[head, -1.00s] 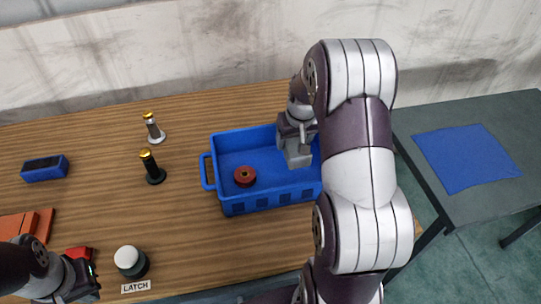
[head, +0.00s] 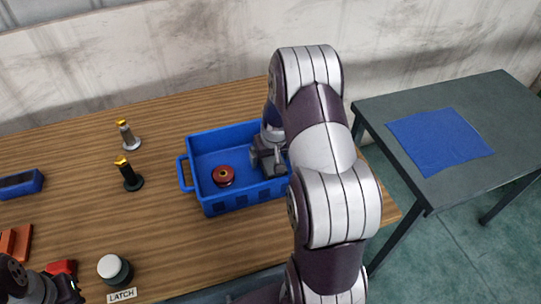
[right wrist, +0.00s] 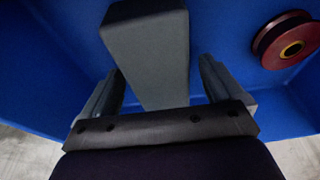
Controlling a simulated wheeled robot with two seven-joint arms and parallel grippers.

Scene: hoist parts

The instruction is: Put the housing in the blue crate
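The housing, taken to be the grey block (right wrist: 148,50), is inside the blue crate (head: 240,196). In the right wrist view it stands between the fingers of my right gripper (right wrist: 165,85), with a visible gap at its right side. My right gripper is open around the block and also shows low in the crate's right half in the head view (head: 268,160). There the arm hides the crate's right end, and I cannot clearly separate block from gripper. My left gripper (head: 68,291) is at the bottom left edge, partly cut off, its fingers unclear.
A red spool (head: 223,176) lies in the crate's left part; it also shows in the right wrist view (right wrist: 288,40). Two gold-topped posts (head: 128,135) (head: 129,174) stand left of the crate. A latch button (head: 115,270) is in front. A side table with blue cloth (head: 438,140) stands right.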

